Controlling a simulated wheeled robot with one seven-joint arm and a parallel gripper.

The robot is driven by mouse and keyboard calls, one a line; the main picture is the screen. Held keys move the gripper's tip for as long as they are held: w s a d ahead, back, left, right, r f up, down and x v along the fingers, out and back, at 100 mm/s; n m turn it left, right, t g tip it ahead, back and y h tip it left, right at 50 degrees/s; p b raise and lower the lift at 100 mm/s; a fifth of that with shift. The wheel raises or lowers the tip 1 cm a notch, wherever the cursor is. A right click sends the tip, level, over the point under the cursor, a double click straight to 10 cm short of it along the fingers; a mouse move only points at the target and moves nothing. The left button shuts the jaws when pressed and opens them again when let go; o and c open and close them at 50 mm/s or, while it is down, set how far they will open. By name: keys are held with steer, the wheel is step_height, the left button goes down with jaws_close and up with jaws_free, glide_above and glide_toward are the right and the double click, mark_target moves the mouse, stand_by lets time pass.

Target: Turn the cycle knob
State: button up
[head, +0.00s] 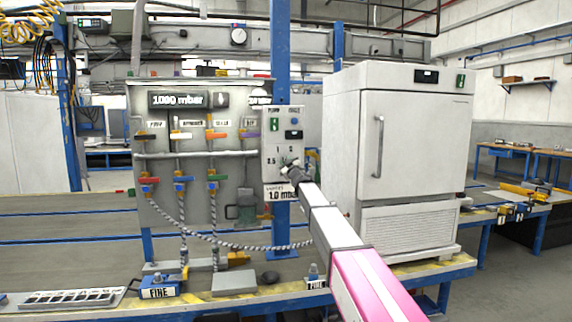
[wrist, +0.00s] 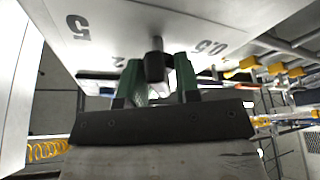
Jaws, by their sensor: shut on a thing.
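The cycle knob is a dark knob (wrist: 155,62) on a pale panel face, seen close in the wrist view. The marks 5, 2 and 0.5 are printed around it. My gripper (wrist: 158,74) has its green fingers on either side of the knob and is shut on it. In the head view my gripper (head: 291,168) reaches the lower part of the grey control box (head: 270,142). My gripper mostly hides the knob there.
A grey valve panel (head: 160,215) with coloured handles and a 1000 mbar display stands left of the control box. A white cabinet (head: 345,140) stands close on the right. Striped hoses (head: 213,210) hang down to the bench, with small blocks near its front.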

steer(key=o, duration=0.6)
steer(key=shift+s, duration=0.1)
steer(key=v, duration=1)
steer(key=shift+s+d+f, duration=0.15)
steer(key=shift+s+f, duration=0.05)
steer(key=shift+s, duration=0.05)
steer(key=s+d+f+m+g+h, duration=0.2)
steer(key=s+d+f+m+h, duration=0.15)
steer(key=d+f, duration=0.45)
steer(key=s+d+f+m+g+h, duration=0.3)
steer(key=s+d+f+h, duration=0.15)
steer(key=f, duration=0.75)
steer(key=s+d+f+m+g+h, duration=0.25)
steer(key=s+d+f, duration=0.3)
steer(key=f, duration=0.45)
steer(key=s+d+f+m+g, duration=0.1)
steer(key=s+f+g, duration=0.3)
steer(key=s, duration=0.6)
steer(key=s+d+f+m+g, duration=0.1)
steer(key=s+d+f+g, duration=0.2)
steer(key=s+f, duration=0.5)
steer(key=s+d+f+m+g, duration=0.1)
steer(key=s+f+g, duration=0.3)
steer(key=s, duration=0.8)
steer(key=shift+d+f+g, duration=0.2)
steer(key=shift+d+f, duration=0.1)
steer(key=shift+f, duration=0.2)
steer(key=shift+d+f+g, duration=0.15)
steer(key=shift+d+f, duration=0.2)
steer(key=shift+f, duration=0.2)
